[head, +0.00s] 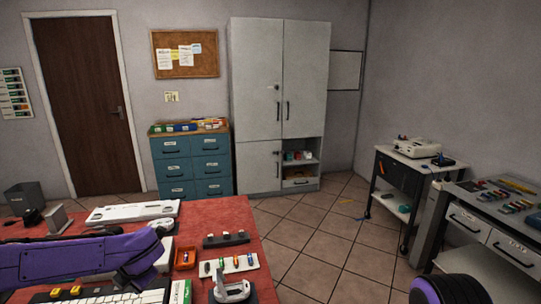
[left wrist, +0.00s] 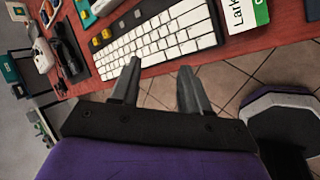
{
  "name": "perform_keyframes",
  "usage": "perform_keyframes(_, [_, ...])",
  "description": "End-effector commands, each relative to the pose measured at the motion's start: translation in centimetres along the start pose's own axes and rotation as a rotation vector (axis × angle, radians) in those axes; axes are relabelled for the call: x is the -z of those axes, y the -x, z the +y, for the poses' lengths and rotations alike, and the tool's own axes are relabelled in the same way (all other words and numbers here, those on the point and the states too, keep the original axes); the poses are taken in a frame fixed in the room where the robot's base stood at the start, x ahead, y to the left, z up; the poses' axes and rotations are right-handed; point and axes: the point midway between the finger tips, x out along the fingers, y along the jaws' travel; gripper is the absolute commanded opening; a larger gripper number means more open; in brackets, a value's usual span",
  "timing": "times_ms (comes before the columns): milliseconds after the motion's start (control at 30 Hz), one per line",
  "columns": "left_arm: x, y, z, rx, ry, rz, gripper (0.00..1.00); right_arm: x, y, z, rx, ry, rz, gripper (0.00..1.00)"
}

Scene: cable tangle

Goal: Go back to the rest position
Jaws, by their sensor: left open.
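My left gripper (left wrist: 158,85) is open and empty in the left wrist view. Its two dark fingers stand apart in front of a white keyboard (left wrist: 155,38) that has a few yellow keys at one end. I see no object between the fingers. In the head view my purple left arm reaches in from the left over the red table (head: 222,215), and its gripper cannot be made out clearly. Only a rounded purple and black part of my own body shows at the bottom right. My right gripper is not in view.
On the table are a white panel (head: 133,212), an orange tray (head: 185,258), a white board with coloured parts (head: 229,264) and a grey clamp-like device (head: 232,290). A side bench (head: 470,228) stands at the right. Tiled floor (head: 325,235) lies clear between.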

Motion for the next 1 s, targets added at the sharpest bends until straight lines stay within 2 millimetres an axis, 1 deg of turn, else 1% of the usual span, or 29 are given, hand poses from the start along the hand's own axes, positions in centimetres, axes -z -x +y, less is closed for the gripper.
perform_keyframes(33, [0.5,-1.9,-2.0,-0.054,-0.125,-0.012,0.46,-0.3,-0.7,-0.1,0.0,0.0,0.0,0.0])
perform_keyframes(67, [0.7,-2.8,-3.0,-0.087,-0.203,-0.025,0.46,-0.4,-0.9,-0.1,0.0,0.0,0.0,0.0])
perform_keyframes(167, [1.9,-5.9,-7.2,-0.176,-0.487,-0.065,0.46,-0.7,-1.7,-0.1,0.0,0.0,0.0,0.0])
perform_keyframes(200, [2.8,-7.3,-9.3,-0.202,-0.616,-0.083,0.46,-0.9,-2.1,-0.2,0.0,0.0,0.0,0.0])
perform_keyframes(267, [4.5,-9.4,-12.9,-0.23,-0.825,-0.113,0.46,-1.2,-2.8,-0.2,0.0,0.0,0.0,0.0])
perform_keyframes(300, [6.2,-10.8,-15.6,-0.237,-0.978,-0.136,0.46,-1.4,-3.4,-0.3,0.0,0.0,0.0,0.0])
perform_keyframes(367, [9.4,-12.8,-19.7,-0.228,-1.208,-0.172,0.46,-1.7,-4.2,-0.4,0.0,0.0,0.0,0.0])
perform_keyframes(400, [11.8,-13.8,-22.3,-0.209,-1.353,-0.198,0.46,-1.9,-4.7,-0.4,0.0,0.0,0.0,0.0])
perform_keyframes(467, [15.8,-15.2,-25.8,-0.165,-1.555,-0.231,0.46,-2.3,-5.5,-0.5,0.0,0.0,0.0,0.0])
perform_keyframes(500, [18.6,-15.9,-27.8,-0.128,-1.678,-0.251,0.46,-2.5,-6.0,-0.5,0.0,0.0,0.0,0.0])
perform_keyframes(533, [20.7,-16.3,-29.1,-0.097,-1.761,-0.264,0.46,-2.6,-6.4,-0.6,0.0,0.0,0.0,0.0])
perform_keyframes(567, [22.8,-16.6,-30.1,-0.066,-1.835,-0.272,0.46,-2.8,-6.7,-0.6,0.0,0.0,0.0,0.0])
perform_keyframes(600, [25.4,-17.0,-31.3,-0.025,-1.92,-0.277,0.46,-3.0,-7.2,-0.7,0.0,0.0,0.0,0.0])
perform_keyframes(700, [30.5,-17.9,-32.7,0.057,-2.063,-0.251,0.46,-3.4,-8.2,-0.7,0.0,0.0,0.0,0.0])
perform_keyframes(733, [31.5,-18.1,-32.9,0.075,-2.09,-0.239,0.46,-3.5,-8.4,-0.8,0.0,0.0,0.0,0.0])
perform_keyframes(800, [32.9,-18.6,-33.5,0.1,-2.129,-0.233,0.46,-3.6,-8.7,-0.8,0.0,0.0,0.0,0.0])
perform_keyframes(833, [33.2,-18.6,-33.7,0.108,-2.133,-0.235,0.46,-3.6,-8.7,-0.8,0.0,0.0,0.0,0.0])
perform_keyframes(1000, [33.3,-18.4,-33.7,0.115,-2.129,-0.234,0.46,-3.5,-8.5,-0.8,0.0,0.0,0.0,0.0])
